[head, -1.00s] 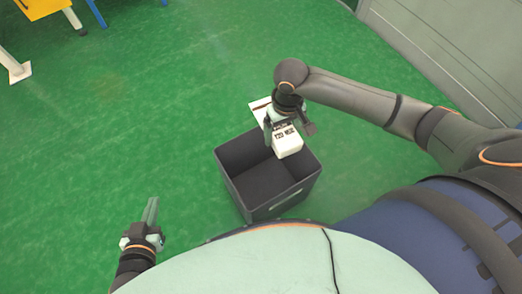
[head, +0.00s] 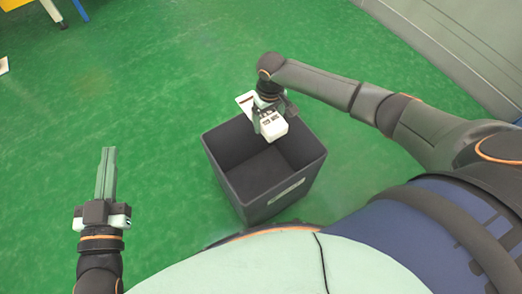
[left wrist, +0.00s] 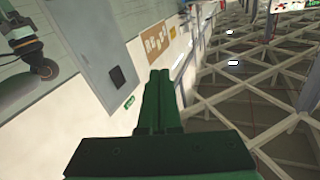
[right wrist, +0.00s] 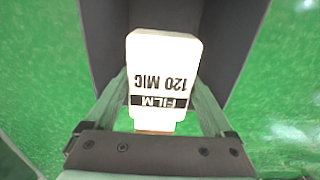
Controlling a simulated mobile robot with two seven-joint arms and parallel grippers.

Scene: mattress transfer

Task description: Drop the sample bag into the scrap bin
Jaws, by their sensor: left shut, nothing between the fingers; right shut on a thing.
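The sample bag (head: 273,126) is a white packet. In the right wrist view the bag (right wrist: 163,62) shows the upside-down print "FILM 120 MIC". My right gripper (head: 268,116) is shut on it, with one finger on each side in the right wrist view (right wrist: 163,95). The scrap bin (head: 281,203) is a dark grey open box on the green floor. The bag is held over the bin's far side, near the rim. The visible bin floor is empty. My left gripper (head: 107,160) is shut and empty, left of the bin; its closed fingers also show in the left wrist view (left wrist: 158,100).
Green floor (head: 140,75) is clear around the bin. A grey wall panel (head: 455,40) stands at the upper right. A yellow and blue piece of furniture (head: 55,12) is at the upper left. The left wrist view shows a wall cabinet (left wrist: 100,50) and roof trusses.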

